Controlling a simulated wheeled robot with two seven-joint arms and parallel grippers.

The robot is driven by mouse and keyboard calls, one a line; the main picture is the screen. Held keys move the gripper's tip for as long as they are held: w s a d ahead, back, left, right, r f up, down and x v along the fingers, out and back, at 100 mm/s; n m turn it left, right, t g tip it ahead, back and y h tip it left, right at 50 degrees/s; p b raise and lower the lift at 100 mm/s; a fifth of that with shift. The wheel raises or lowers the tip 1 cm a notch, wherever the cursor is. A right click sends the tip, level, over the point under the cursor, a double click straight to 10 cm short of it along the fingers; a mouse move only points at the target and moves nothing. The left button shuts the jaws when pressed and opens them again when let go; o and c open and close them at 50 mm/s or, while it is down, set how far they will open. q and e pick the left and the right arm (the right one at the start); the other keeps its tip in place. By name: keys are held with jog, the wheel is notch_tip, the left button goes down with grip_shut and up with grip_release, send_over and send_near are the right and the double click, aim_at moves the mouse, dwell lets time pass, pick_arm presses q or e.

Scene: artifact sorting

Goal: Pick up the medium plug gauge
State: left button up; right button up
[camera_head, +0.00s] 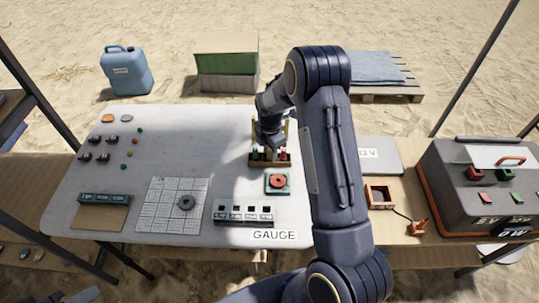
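A small wooden rack (256,163) stands near the far right of the white table. It holds small upright pieces with red and green parts, which look like plug gauges. I cannot tell which is the medium one. My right gripper (270,142) points down at the rack, right over these pieces. Its fingertips are partly hidden and too small to tell whether they are open or shut on anything. A white GAUGE label (275,235) lies at the table's front right, below a grey block with several dark slots (243,215). My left gripper does not show.
Small dark parts and coloured dots lie at the left. A grey power box (470,210) stands at the right. My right arm hides the table's right edge.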

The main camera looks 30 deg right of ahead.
grip_shut()
jog(key=shift+r, duration=0.1)
